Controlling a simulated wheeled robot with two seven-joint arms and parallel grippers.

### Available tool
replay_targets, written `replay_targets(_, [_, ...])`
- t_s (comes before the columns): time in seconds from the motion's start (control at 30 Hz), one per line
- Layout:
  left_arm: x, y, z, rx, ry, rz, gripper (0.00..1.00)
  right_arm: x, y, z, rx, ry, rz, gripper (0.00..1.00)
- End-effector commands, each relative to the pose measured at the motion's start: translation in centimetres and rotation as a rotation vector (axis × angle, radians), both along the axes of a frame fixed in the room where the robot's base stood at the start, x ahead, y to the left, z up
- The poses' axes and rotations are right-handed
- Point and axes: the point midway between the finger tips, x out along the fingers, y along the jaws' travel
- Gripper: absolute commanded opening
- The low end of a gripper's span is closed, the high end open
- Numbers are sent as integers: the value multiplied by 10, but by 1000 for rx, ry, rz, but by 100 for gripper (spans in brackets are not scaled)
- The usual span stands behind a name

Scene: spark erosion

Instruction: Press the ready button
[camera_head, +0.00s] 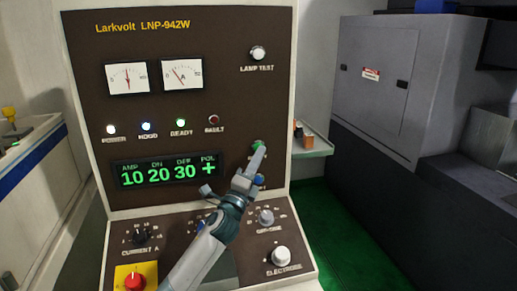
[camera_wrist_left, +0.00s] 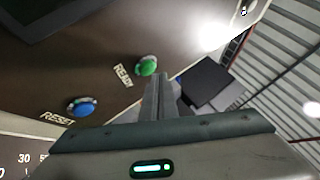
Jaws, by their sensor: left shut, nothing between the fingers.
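The green ready button (camera_wrist_left: 146,66) sits on the brown panel, with the READY label beside it in the left wrist view. In the head view the button (camera_head: 258,144) shows just above my left fingertips and is partly covered by them. My left gripper (camera_head: 260,152) is shut and empty, its fingers pointing up at the panel. In the left wrist view the shut fingertips (camera_wrist_left: 158,76) end right beside the button. I cannot tell whether they touch it. My right gripper is not in view.
The blue reset button (camera_wrist_left: 82,107) is close to the ready button. The green READY lamp (camera_head: 181,122) is lit; the FAULT lamp (camera_head: 214,119) is dark red. Knobs (camera_head: 280,256) and a red stop button (camera_head: 134,282) are on the lower sloped panel. A grey cabinet (camera_head: 385,75) stands right.

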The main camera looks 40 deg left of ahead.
Motion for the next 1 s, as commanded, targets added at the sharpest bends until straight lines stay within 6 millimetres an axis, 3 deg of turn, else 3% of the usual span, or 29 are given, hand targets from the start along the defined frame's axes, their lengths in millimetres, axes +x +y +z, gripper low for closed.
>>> replay_targets(0.47, [-4, -5, -1, -1, 1, -1, 0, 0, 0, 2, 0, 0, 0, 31])
replay_targets(1.0, [-32, -38, 0, 0, 2, -1, 0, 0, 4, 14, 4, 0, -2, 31])
